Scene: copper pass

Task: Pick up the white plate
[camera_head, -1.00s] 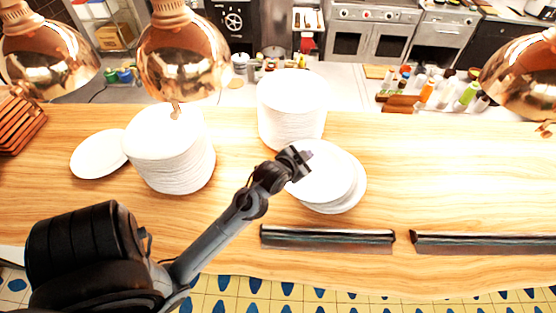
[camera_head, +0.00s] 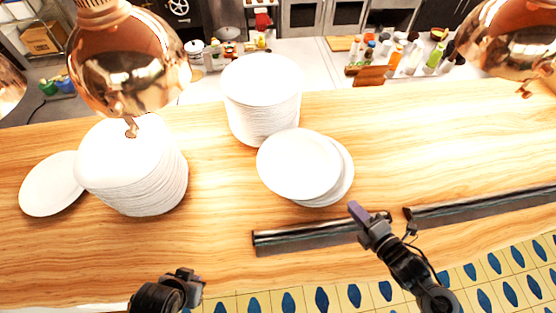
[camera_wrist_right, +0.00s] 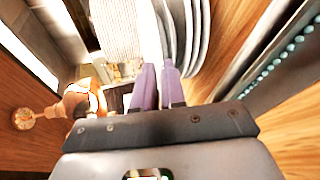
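Several white plates lie on the wooden counter. A small pile of white plates (camera_head: 298,164) is at the middle, its top plate shifted left over those below. Tall stacks stand behind it (camera_head: 262,85) and to the left (camera_head: 130,160); a single plate (camera_head: 50,185) lies at far left. My right gripper (camera_head: 367,212) is just in front of the small pile's right edge, holding nothing. In the right wrist view its purple fingertips (camera_wrist_right: 159,72) have a narrow gap, with plate edges (camera_wrist_right: 190,35) ahead. My left gripper (camera_head: 188,281) is low at the counter's front edge; its fingers are unclear.
Dark metal rails (camera_head: 310,237) run along the counter's front, close under my right gripper. Copper lamps (camera_head: 125,60) hang over the left and right. Bottles (camera_head: 400,55) stand on the rear worktop. The counter right of the small pile is clear.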

